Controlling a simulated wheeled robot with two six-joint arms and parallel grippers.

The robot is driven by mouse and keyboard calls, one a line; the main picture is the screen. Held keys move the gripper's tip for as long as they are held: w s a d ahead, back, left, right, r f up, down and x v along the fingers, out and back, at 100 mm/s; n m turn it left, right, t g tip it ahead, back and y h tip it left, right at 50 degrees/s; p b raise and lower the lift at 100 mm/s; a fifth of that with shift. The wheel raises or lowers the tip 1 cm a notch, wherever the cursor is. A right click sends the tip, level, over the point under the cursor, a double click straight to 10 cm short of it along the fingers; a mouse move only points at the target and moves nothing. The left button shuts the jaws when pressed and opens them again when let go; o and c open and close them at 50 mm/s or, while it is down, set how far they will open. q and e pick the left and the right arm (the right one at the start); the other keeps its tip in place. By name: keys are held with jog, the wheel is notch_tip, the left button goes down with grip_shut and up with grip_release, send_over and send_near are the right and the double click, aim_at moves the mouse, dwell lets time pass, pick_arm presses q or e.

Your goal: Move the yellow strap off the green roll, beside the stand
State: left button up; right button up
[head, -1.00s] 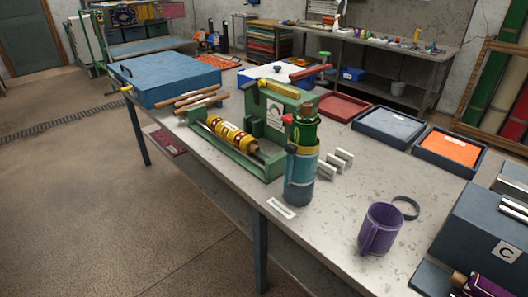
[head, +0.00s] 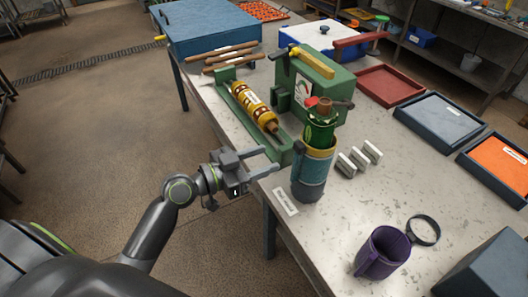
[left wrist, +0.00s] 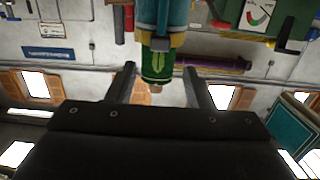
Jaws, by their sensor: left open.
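The green roll (head: 320,130) stands upright with a leaf mark on its side and a red-and-brown top. The yellow strap (head: 319,147) is around it, just above a teal and grey sleeve (head: 313,173). My left gripper (head: 270,159) is open and empty, to the left of the roll at the table's front edge, apart from it. The left wrist view looks upside down: the green roll (left wrist: 157,68) shows between the open fingers, with the yellow strap (left wrist: 160,42) above it. I cannot tell which part is the stand. My right gripper is not in view.
A green machine (head: 310,85) with a yellow patterned roller (head: 252,103) stands behind and left of the roll. Pale upright plates (head: 358,158) stand close on its right. A purple mug (head: 380,252) and a dark ring (head: 424,230) are at the front right. Bare tabletop lies between.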

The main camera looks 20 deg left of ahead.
aim_at(296, 148)
pick_arm(q)
jog(key=x, duration=0.6)
jog(key=shift+w+d+f, duration=0.15)
jog(key=shift+b+x, duration=0.35)
jog(key=shift+x, duration=1.15)
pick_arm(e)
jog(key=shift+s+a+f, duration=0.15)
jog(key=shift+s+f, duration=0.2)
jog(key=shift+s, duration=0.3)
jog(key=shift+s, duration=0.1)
pick_arm(q)
jog(key=c, duration=1)
jog(key=b, duration=0.7)
jog(key=shift+f+t+h, duration=0.25)
jog(key=shift+t+h, duration=0.05)
jog(key=shift+r+b, duration=0.15)
jog(key=shift+b, duration=0.6)
jog(key=shift+r, duration=0.25)
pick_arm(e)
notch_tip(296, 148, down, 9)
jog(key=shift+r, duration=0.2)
